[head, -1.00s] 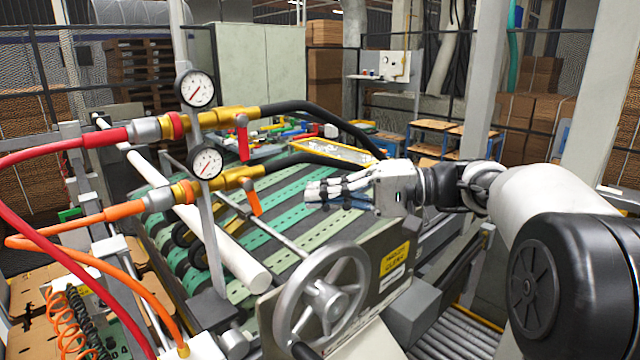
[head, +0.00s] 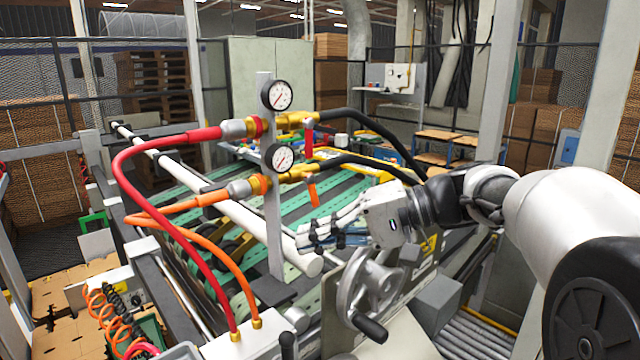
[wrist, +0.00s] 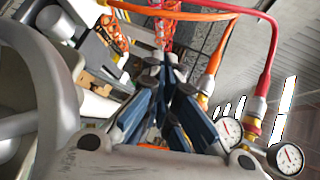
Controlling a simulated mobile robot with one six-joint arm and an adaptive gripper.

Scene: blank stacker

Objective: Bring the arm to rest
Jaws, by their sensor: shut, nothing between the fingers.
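My gripper (head: 318,236) is in the middle of the head view, above the front of the green-belted machine and pointing left. Its fingers are together with nothing between them. It is just right of the gauge post and above the handwheel (head: 368,290). In the wrist view the closed fingers (wrist: 170,75) point up the picture, toward the hoses. My arm reaches in from the right edge of the head view.
A post carries two pressure gauges (head: 277,95) with a red hose (head: 128,160) and an orange hose (head: 165,212). A white roller (head: 225,210) runs behind it. Green belts (head: 345,188) lie beyond. Metal rollers (head: 490,335) lie at lower right.

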